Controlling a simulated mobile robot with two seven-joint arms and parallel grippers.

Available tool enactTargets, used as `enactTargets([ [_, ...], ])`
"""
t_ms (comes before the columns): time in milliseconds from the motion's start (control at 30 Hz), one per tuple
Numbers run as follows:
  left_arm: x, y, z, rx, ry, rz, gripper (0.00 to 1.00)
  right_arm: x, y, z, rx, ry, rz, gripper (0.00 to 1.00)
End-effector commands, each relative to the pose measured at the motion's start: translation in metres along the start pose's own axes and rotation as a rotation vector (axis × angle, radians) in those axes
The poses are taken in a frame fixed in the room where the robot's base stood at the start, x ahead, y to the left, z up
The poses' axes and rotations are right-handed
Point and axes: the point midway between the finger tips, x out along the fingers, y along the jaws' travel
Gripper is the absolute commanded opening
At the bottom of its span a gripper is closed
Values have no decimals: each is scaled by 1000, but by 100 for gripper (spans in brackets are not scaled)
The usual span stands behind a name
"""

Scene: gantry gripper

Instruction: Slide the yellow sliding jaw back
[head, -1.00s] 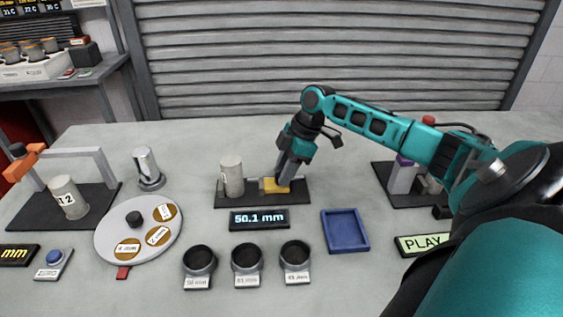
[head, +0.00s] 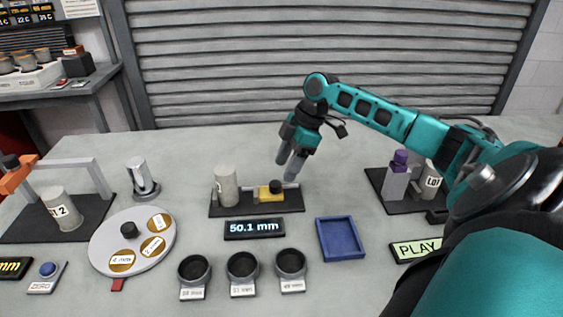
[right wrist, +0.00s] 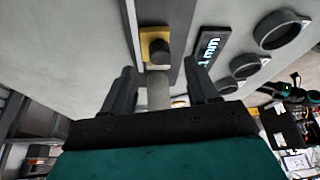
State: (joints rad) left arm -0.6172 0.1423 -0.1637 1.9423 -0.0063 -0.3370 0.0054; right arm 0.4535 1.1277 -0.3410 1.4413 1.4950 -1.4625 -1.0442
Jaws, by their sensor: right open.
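The yellow sliding jaw (head: 270,193) with its black knob (head: 275,186) sits on the dark caliper base (head: 230,209). A light grey cylinder (head: 227,187) stands on the same base just left of the jaw. The display (head: 254,229) in front reads 50.1 mm. My right gripper (head: 287,170) is open and empty, above and slightly behind the right part of the base, apart from the jaw. In the right wrist view the yellow jaw (right wrist: 157,42) and knob lie beyond the open fingers (right wrist: 160,85). My left gripper is not in view.
Three dark round cups (head: 242,267) stand in front of the display. A blue tray (head: 340,239) lies to the right. A round turntable (head: 132,243) and metal cylinder (head: 141,178) are to the left. A dark base with a purple-topped post (head: 397,178) stands at the right.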

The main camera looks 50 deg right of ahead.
Motion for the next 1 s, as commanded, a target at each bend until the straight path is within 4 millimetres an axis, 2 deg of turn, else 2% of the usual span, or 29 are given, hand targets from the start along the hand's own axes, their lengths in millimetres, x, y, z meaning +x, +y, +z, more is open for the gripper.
enactTargets([
  [33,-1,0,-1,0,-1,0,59,-14,1,0,0,-3,4,59],
  [200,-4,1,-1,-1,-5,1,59,-50,1,0,0,-2,4,59],
  [400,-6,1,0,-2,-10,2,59,-75,0,0,1,-2,1,59],
  [567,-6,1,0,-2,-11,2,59,-81,0,0,1,-2,-1,59],
  [1000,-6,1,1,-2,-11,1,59,-81,0,0,1,-2,-1,59],
])
